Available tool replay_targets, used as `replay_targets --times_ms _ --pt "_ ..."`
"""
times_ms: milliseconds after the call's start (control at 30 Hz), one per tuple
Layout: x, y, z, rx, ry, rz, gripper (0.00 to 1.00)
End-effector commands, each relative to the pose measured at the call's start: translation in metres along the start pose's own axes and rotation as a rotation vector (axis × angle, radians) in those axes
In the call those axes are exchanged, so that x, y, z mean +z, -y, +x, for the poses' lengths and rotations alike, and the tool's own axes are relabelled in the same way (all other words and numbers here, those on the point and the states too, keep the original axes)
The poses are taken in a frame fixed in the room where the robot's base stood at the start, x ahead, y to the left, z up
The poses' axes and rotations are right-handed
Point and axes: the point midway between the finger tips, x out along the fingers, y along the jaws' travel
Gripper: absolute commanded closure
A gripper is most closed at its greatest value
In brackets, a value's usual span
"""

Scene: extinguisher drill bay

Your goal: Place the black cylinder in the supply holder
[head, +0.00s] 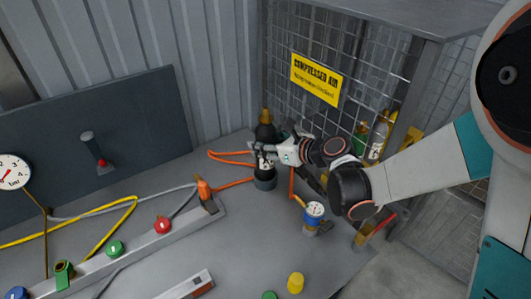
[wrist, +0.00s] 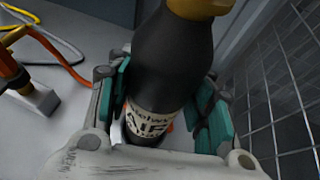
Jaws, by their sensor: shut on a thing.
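The black cylinder (head: 265,133), with a brass-coloured top and a pale label, stands upright near the back corner of the grey bench. My gripper (head: 264,152) reaches in from the right and is shut on its body. In the wrist view, the cylinder (wrist: 170,65) is between the teal finger pads of my gripper (wrist: 167,105), its label low between them. A dark grey round cup (head: 264,183), possibly the supply holder, shows directly below the cylinder. I cannot tell whether the cylinder's bottom rests inside it; the wrist view hides the base.
A mesh cage (head: 310,125) with a yellow sign (head: 316,80) stands close behind and right. An orange hose (head: 232,184) runs beside the cylinder. A rail (head: 140,247) with coloured fittings lies left. Some bench in front is clear.

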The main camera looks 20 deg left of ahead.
Motion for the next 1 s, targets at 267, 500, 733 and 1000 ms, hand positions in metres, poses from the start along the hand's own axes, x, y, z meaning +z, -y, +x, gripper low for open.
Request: replay_targets --times_ms 267,500,733,1000 --pt "-0.025 0.000 0.011 -0.001 0.001 0.001 1.00" --pt "-0.025 0.000 0.010 0.000 0.001 0.001 1.00" --pt "-0.027 0.000 0.011 0.000 0.000 0.000 0.32" --pt "-0.027 0.000 0.011 0.000 0.000 0.000 0.32"
